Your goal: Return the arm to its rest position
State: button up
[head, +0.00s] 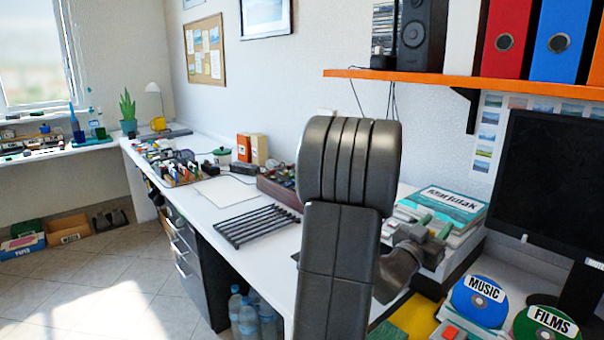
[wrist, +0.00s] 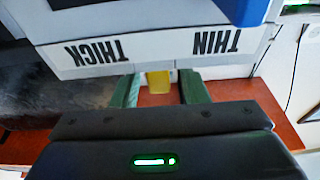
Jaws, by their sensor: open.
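My arm (head: 345,215) stands raised in the middle of the head view, its dark grey links bent at a thick ribbed joint. My gripper (wrist: 161,88) shows in the wrist view with two green fingers apart and nothing visibly held between them. A small yellow patch shows beyond the gap. Just past the fingertips is a pale edge with upside-down labels THICK (wrist: 95,53) and THIN (wrist: 216,41). I cannot tell whether the fingers touch it. In the head view my arm hides part of the desk behind it.
The white desk (head: 225,190) carries a dark rack (head: 256,226), and books (head: 445,204) lie right of my arm. An orange shelf (head: 450,84) with binders overhangs the right side. A monitor (head: 545,190) and MUSIC (head: 480,300) and FILMS (head: 545,328) discs are at right. Tiled floor is open at left.

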notch_tip(320, 180, up, 3)
jog(key=shift+r+p, duration=0.1)
jog(key=shift+p, duration=1.6)
jog(key=shift+f, duration=0.3)
jog(key=shift+a, duration=0.1)
